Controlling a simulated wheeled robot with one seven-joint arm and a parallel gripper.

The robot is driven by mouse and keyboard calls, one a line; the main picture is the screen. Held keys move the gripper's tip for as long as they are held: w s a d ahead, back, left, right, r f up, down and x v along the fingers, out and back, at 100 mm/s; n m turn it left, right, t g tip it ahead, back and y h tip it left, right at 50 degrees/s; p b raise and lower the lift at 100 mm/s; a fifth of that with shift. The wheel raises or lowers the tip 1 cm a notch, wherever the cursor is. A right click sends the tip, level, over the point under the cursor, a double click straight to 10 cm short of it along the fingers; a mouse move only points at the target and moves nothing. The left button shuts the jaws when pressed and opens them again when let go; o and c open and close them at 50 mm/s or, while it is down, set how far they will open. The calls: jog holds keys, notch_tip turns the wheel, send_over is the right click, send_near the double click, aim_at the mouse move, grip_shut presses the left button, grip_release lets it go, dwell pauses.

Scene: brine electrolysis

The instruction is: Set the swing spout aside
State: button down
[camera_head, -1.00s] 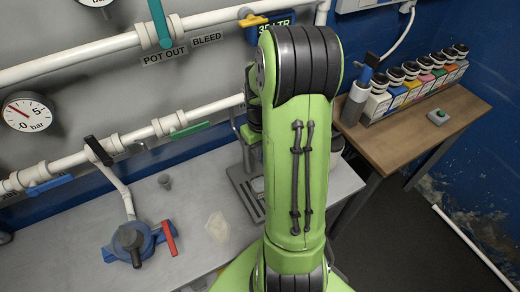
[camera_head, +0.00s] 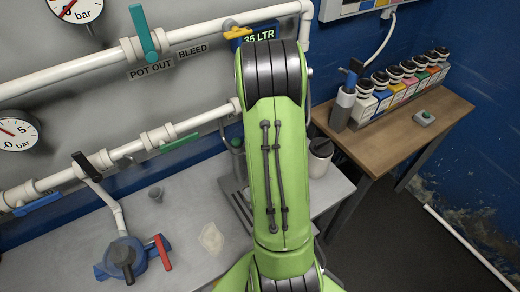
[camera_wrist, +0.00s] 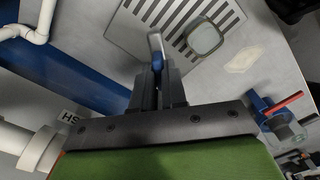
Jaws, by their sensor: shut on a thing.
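My gripper (camera_wrist: 157,75) shows in the wrist view, with its jaws shut on a slim pale and blue piece (camera_wrist: 156,48), which I take to be the swing spout. Only its end stands out past the fingertips, above the grey bench and its slotted drain grate (camera_wrist: 150,12); the rest is hidden between the jaws. In the head view my green arm hides the gripper and the held piece.
A squarish clear vessel (camera_wrist: 205,40) stands at the grate. A black-lidded container (camera_head: 320,157) stands right of my arm. Pipes run along the wall.

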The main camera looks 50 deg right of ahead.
jog(key=shift+w+d+n, duration=0.5)
jog(key=shift+n, duration=0.5)
jog(key=shift+w+d+n, duration=0.45)
jog(key=shift+d+n, duration=0.05)
jog(key=shift+n, duration=0.5)
jog(key=c, duration=1.2)
grip_release()
jog(key=shift+o, duration=0.2)
notch_tip(320, 180, up, 16)
jog(key=p, duration=0.2)
jog(key=shift+f, duration=0.1)
